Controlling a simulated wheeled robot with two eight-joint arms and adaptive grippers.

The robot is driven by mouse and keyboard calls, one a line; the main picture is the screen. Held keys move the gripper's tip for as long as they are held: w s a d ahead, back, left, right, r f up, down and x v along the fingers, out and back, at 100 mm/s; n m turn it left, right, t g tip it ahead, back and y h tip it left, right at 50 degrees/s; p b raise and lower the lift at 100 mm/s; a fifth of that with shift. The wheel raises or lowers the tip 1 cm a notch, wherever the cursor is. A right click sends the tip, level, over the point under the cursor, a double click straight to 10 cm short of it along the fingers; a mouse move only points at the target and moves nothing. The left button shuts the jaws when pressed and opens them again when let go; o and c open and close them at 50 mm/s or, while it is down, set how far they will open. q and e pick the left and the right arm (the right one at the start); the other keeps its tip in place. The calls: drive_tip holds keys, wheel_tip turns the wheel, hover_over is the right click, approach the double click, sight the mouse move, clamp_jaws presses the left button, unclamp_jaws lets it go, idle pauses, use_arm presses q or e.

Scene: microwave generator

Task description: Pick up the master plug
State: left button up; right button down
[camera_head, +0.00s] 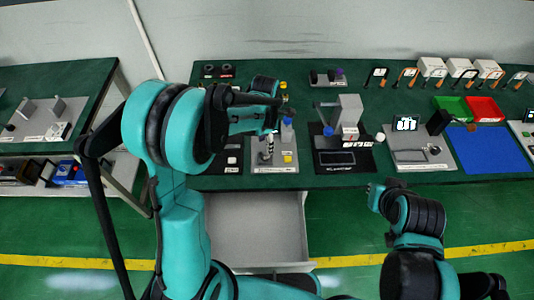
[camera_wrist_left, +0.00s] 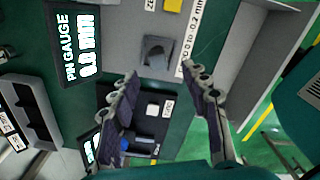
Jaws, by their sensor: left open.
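My left gripper (camera_head: 284,108) is open above the middle of the green bench in the head view. Its two fingers also show spread apart in the left wrist view (camera_wrist_left: 168,88), with nothing held between them. Below it in the head view is a light plate (camera_head: 258,168) with a striped upright piece (camera_head: 267,148), a yellow knob (camera_head: 288,157) and a blue-topped piece (camera_head: 287,132). I cannot tell which piece is the master plug. The wrist view shows a grey block with a dark recess (camera_wrist_left: 156,52) beyond the fingers. My right gripper (camera_head: 378,195) is low, in front of the bench.
An open grey drawer (camera_head: 258,230) sticks out below the bench front. A grey gauge stand (camera_head: 347,112) stands right of the left gripper. Green (camera_head: 452,106) and red (camera_head: 484,108) bins and a blue mat (camera_head: 488,150) are at the right. A pin gauge display (camera_wrist_left: 76,45) shows in the wrist view.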

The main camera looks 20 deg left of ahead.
sight(265, 156)
use_arm(q)
wheel_tip(265, 156, down, 7)
drive_tip(key=shift+w+a+f+b, duration=0.1)
drive_tip(key=shift+w+a+b, duration=0.05)
drive_tip(key=shift+b, duration=0.8)
clamp_jaws()
